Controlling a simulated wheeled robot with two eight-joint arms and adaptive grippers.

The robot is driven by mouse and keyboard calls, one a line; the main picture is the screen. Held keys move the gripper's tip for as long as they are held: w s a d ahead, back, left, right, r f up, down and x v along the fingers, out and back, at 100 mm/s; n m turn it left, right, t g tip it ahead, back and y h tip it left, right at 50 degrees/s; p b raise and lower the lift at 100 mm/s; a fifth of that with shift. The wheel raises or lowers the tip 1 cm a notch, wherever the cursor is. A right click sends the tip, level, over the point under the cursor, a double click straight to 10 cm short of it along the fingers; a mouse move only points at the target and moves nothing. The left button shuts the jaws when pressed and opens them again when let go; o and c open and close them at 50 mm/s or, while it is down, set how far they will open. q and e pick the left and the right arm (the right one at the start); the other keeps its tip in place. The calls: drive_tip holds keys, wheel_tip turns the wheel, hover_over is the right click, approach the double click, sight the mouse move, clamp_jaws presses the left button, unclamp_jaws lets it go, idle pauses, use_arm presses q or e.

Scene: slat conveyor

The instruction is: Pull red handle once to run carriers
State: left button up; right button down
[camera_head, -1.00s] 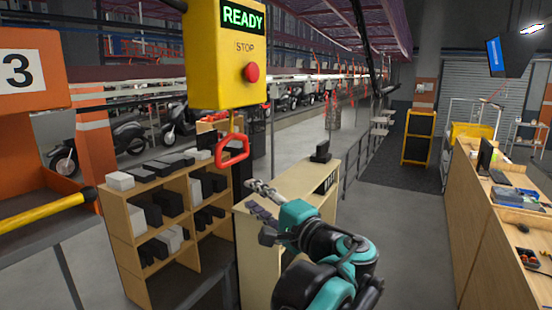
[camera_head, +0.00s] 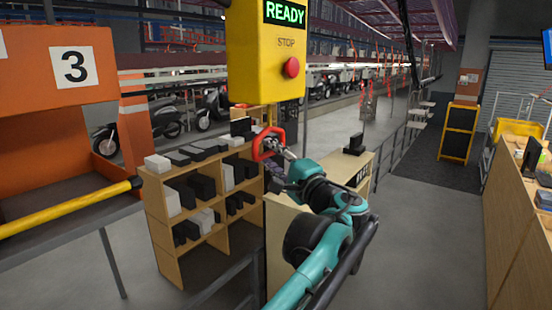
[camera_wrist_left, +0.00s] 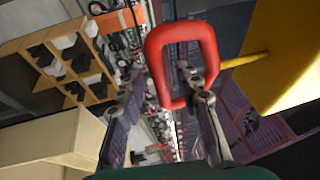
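The red handle (camera_head: 268,144) is a loop hanging below the yellow control box (camera_head: 265,60), which has a green READY display and a red STOP button (camera_head: 291,67). My left gripper (camera_head: 278,163) is right at the handle, just below and to its right. In the left wrist view the red loop (camera_wrist_left: 153,55) is large and close. The fingers (camera_wrist_left: 158,85) are spread, one left of the loop and one overlapping its opening. I cannot tell whether they touch it. My right gripper is not in view.
A wooden shelf (camera_head: 200,197) with several black and white boxes stands below left. A wooden cabinet (camera_head: 279,240) is behind my arm. An orange station marked 3 (camera_head: 75,66) with a yellow bar (camera_head: 70,207) is at left. Open floor (camera_head: 430,220) lies to the right.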

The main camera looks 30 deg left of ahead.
use_arm(q)
clamp_jaws()
drive_tip(key=shift+f, duration=0.1)
